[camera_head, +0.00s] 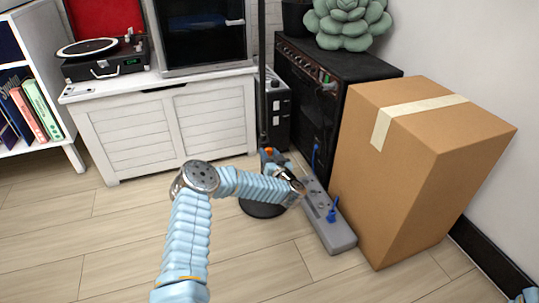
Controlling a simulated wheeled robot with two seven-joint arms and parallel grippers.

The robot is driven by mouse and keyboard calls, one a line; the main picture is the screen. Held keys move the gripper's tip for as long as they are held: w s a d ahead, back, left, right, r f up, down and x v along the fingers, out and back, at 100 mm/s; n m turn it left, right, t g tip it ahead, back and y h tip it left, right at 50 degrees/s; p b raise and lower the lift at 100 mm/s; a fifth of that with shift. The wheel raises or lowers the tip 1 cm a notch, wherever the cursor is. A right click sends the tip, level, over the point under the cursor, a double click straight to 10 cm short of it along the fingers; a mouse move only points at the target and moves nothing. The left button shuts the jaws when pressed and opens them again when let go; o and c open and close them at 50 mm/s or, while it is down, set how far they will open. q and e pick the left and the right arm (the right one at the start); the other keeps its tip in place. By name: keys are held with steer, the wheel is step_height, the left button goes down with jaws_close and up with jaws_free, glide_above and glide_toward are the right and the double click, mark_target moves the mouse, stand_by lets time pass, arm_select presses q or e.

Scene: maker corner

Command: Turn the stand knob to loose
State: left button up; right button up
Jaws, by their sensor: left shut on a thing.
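A thin black stand pole (262,75) rises in front of the white cabinet, and its round black base (262,209) sits on the floor, partly hidden by my left forearm. A small orange-marked knob (268,150) shows low on the pole, just above my forearm. My left arm comes up from the bottom, bends at the elbow and reaches right. My left gripper (271,157) is at the knob and shut on it; its fingers are small and partly covered here. The knob's turn position is too small to read. My right gripper is not in view.
A grey power strip (340,233) with blue plugs lies on the floor right of the stand base. A tall cardboard box (395,195) and a black amplifier (320,110) crowd the right. The white cabinet (125,125) stands behind. Floor at front left is clear.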

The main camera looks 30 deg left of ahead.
arm_select(q)
steer(key=shift+d+r+n+p, duration=0.1)
steer(key=shift+r+n+p, duration=0.2)
steer(key=shift+n, duration=0.2)
steer(key=shift+f+n, duration=0.15)
steer(key=shift+n, duration=0.55)
steer(key=n, duration=0.2)
steer(key=shift+f+n, duration=0.2)
steer(key=shift+n, duration=0.2)
steer(key=n+b, duration=0.1)
steer(key=n, duration=0.1)
steer(key=shift+s+n, duration=0.1)
steer(key=shift+n, duration=0.2)
steer(key=n, duration=0.3)
steer(key=shift+a+n, duration=0.2)
steer(key=shift+n, duration=0.1)
steer(key=n, duration=1.7)
steer(key=shift+s+f, duration=0.1)
steer(key=shift+f, duration=0.25)
